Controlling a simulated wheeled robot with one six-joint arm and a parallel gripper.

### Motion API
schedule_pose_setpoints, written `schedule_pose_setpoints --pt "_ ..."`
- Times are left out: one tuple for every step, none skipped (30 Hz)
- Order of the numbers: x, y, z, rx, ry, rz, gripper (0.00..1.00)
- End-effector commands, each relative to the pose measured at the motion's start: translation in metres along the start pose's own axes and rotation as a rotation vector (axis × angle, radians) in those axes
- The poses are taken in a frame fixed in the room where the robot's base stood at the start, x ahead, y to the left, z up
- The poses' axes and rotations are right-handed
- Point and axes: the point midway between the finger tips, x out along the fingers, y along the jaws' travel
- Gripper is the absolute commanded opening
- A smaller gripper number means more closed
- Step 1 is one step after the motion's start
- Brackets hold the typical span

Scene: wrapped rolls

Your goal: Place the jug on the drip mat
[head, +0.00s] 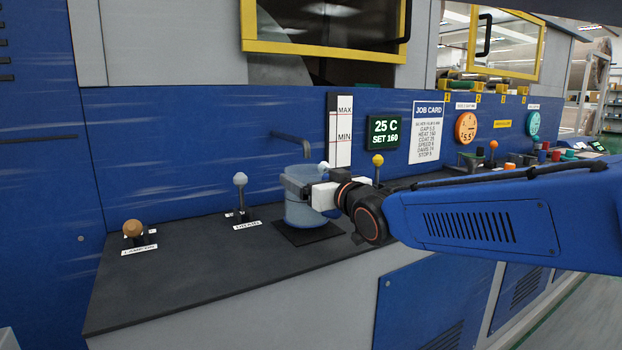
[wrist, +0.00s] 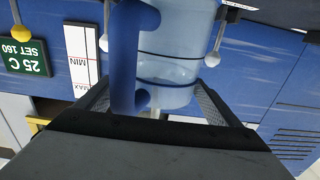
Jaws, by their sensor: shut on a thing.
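The jug (head: 301,212) is a translucent light-blue vessel, upright under a grey spout (head: 291,138). My gripper (head: 312,188) is shut on the jug from the right side. The dark square drip mat (head: 318,238) lies on the bench top directly below the jug. The jug's base overlaps the mat in the head view; I cannot tell if it touches it or hovers just above. In the wrist view the jug (wrist: 180,70) appears inverted between the fingers, its solid blue handle (wrist: 124,60) in front. The mat is not visible there.
A grey-knobbed lever (head: 240,182) and a brown-knobbed lever (head: 132,229) stand to the left. A yellow-knobbed lever (head: 378,161) stands behind my gripper. The MAX/MIN gauge (head: 340,130) is on the blue wall. The bench front left (head: 190,280) is clear.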

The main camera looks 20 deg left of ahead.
Motion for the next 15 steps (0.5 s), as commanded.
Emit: schedule_pose_setpoints --pt "0.0000 0.0000 0.0010 0.000 0.001 0.000 0.35" --pt "0.0000 0.0000 0.0017 0.000 0.001 0.000 0.35" --pt "0.0000 0.0000 0.0026 0.000 0.001 0.000 0.35" --pt "0.0000 0.0000 0.0032 0.000 0.001 0.000 0.35" --pt "0.0000 0.0000 0.0039 0.000 0.001 0.000 0.35" --pt "0.0000 0.0000 0.0048 -0.001 0.001 0.000 0.35" --pt "0.0000 0.0000 0.0055 -0.001 0.001 0.000 0.35" --pt "0.0000 0.0000 0.0062 -0.001 0.001 0.000 0.35" --pt "0.0000 0.0000 0.0072 -0.001 0.001 0.000 0.35" --pt "0.0000 0.0000 0.0079 0.000 0.001 0.000 0.35" --pt "0.0000 0.0000 0.0087 0.000 0.001 0.000 0.35" --pt "0.0000 0.0000 0.0096 0.000 0.001 0.000 0.35" --pt "-0.0001 0.0000 0.0101 0.000 0.001 0.000 0.35" --pt "-0.0001 0.0000 0.0102 0.000 0.001 0.000 0.35" --pt "-0.0001 0.0000 0.0101 0.000 0.001 0.000 0.35"
